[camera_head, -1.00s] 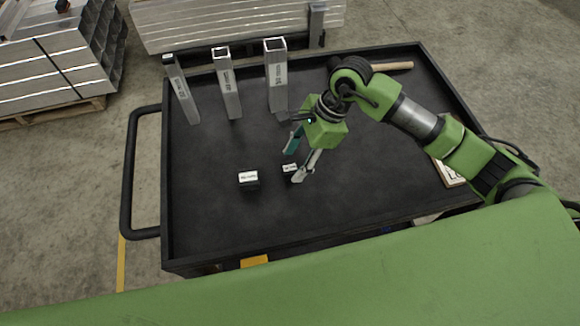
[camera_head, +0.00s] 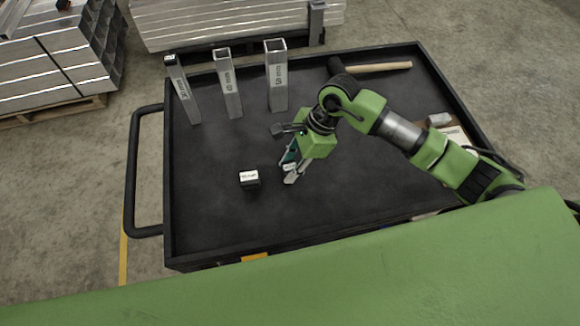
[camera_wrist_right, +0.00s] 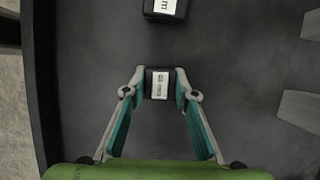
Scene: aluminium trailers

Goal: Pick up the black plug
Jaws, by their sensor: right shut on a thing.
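My right gripper (camera_head: 290,172) is shut on a small black plug (camera_head: 288,165) with a white label, low over the cart's dark top. In the right wrist view the plug (camera_wrist_right: 160,84) sits between the two fingertips (camera_wrist_right: 160,88), with a finger on each side. I cannot tell whether it touches the surface below. A second black plug (camera_head: 249,179) with a white label stands to the left of the gripper; it also shows at the top of the right wrist view (camera_wrist_right: 165,9). My left gripper is not in view.
Three upright aluminium tubes (camera_head: 183,93) (camera_head: 229,85) (camera_head: 277,80) stand along the back of the black cart (camera_head: 169,225). The leftmost has a dark, labelled top. A hammer (camera_head: 375,67) lies at the back right; a grey block (camera_head: 439,120) is at the right. The front left is clear.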

